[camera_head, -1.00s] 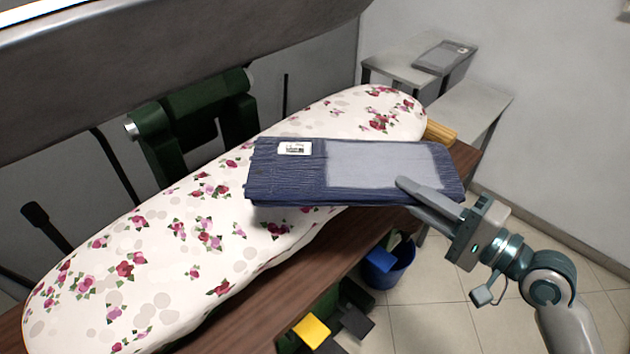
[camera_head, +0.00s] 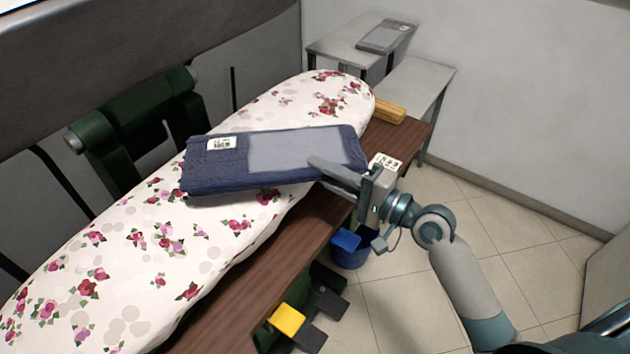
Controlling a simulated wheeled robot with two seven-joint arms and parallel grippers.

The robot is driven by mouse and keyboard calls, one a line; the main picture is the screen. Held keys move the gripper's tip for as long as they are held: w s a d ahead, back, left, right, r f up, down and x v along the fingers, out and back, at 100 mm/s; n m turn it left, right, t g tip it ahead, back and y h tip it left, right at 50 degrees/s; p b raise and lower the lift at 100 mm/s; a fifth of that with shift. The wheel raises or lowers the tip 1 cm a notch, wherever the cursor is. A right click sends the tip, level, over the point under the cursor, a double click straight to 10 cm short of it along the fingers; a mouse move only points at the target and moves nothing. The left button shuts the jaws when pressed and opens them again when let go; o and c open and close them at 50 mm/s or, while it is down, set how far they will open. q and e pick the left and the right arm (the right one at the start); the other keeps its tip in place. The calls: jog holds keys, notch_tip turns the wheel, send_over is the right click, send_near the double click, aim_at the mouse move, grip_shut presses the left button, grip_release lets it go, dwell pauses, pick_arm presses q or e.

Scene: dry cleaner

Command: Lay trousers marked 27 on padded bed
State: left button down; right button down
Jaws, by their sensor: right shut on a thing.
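The folded dark blue trousers (camera_head: 215,170) have a pale grey patch and a white tag at their left end; the tag's print is too small to read. They are at the padded bed (camera_head: 130,250), a long white board with pink and red flowers, over its middle right part. I cannot tell whether they touch the cover. My right gripper (camera_head: 335,178) is shut on the right end of the trousers, one finger lying over the top. My left gripper is not in view.
A wooden ledge (camera_head: 270,270) runs along the bed's front, with a yellow wooden block (camera_head: 389,109) at its far end. Grey tables (camera_head: 410,85) stand behind. A blue bin (camera_head: 350,255) and a yellow pedal (camera_head: 287,319) are below. The floor at right is clear.

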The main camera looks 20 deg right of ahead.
jog(key=shift+w+a+f, duration=0.25)
jog(key=shift+w+f, duration=0.05)
jog(key=shift+w, duration=0.2)
jog(key=shift+w+a+f, duration=0.25)
jog(key=shift+w, duration=0.2)
notch_tip(320, 180, down, 4)
jog(key=shift+f, duration=0.2)
jog(key=c, duration=1.7)
grip_release()
jog(key=shift+o, duration=0.2)
jog(key=shift+s, duration=0.1)
jog(key=shift+r, duration=0.15)
